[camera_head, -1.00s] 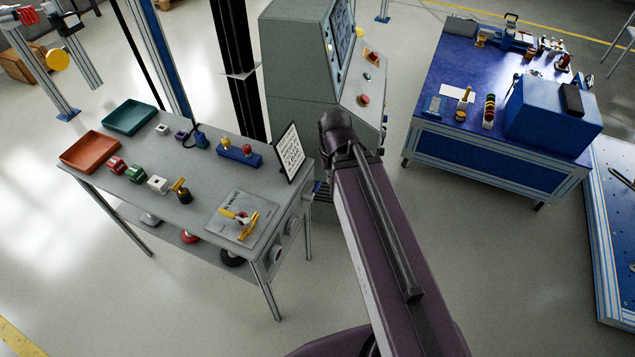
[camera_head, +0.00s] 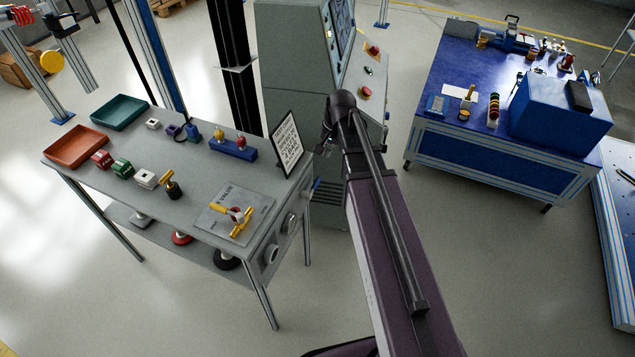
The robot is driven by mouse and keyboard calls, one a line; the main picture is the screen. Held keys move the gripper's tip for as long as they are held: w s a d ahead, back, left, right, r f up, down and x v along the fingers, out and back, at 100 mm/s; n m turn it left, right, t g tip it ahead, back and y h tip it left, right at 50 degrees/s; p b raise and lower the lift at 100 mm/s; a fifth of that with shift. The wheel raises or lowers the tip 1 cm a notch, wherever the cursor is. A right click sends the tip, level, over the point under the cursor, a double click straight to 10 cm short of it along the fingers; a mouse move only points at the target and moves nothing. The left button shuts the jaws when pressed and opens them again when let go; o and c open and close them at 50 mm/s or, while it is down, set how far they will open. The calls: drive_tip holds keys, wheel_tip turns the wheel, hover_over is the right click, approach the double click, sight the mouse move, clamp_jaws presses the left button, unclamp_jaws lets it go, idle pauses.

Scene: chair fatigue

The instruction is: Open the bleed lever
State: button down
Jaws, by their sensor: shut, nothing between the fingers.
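A grey plate (camera_head: 215,224) with a printed label lies on the near right corner of the grey table. A yellow lever (camera_head: 241,227) with a reddish-white fitting is mounted on it. One yellow arm points left and another points down toward the table's front edge. I take this to be the bleed lever, but the label is too small to read surely. My arm rises to the right of the table, clear of the plate.
The grey table (camera_head: 226,171) also holds a red tray (camera_head: 76,147), a teal tray (camera_head: 120,112), several small coloured blocks, a blue block (camera_head: 233,149) and a framed sign (camera_head: 288,145). A grey console (camera_head: 293,72) stands behind. A blue workbench (camera_head: 470,160) stands right, with open floor between.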

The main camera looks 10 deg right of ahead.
sight(316, 182)
idle(0.4)
drive_tip(key=f+b, duration=0.4)
drive_tip(key=w+a+f+b, duration=0.1)
drive_tip(key=f+b, duration=0.4)
drive_tip(key=a+f+b, duration=0.1)
drive_tip(key=f+b, duration=0.3)
drive_tip(key=shift+w+a+f+b, duration=0.1)
drive_tip(key=shift+w+f+b, duration=0.2)
drive_tip(key=shift+b, duration=0.05)
idle(0.4)
idle(0.5)
drive_tip(key=shift+a+f, duration=0.15)
